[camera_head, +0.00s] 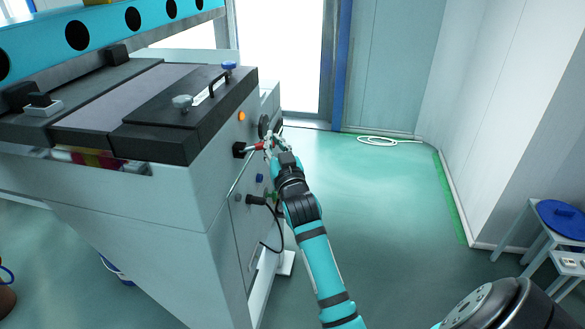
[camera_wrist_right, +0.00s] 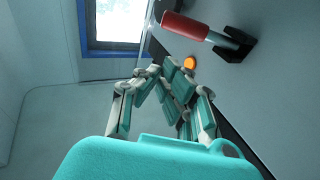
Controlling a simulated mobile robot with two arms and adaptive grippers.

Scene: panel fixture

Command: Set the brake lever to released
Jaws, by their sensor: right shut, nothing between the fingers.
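The brake lever (camera_head: 259,146) has a red grip and a black base, and sticks out from the side panel of the grey machine (camera_head: 190,215). In the right wrist view the lever's red grip (camera_wrist_right: 185,26) and its black base (camera_wrist_right: 234,45) lie above and to the right of my fingers, with a gap in the picture. My right gripper (camera_head: 274,141) is shut and empty, close by the lever's outer end. Its fingers (camera_wrist_right: 160,80) also show in the right wrist view. Whether they touch the lever is hard to tell. My left gripper is out of view.
An orange light (camera_head: 241,116) sits above the lever on the panel. A black plug with a cable (camera_head: 262,202) is below it. Open green floor (camera_head: 390,220) lies to the right. A blue-topped stool (camera_head: 562,218) stands at the far right.

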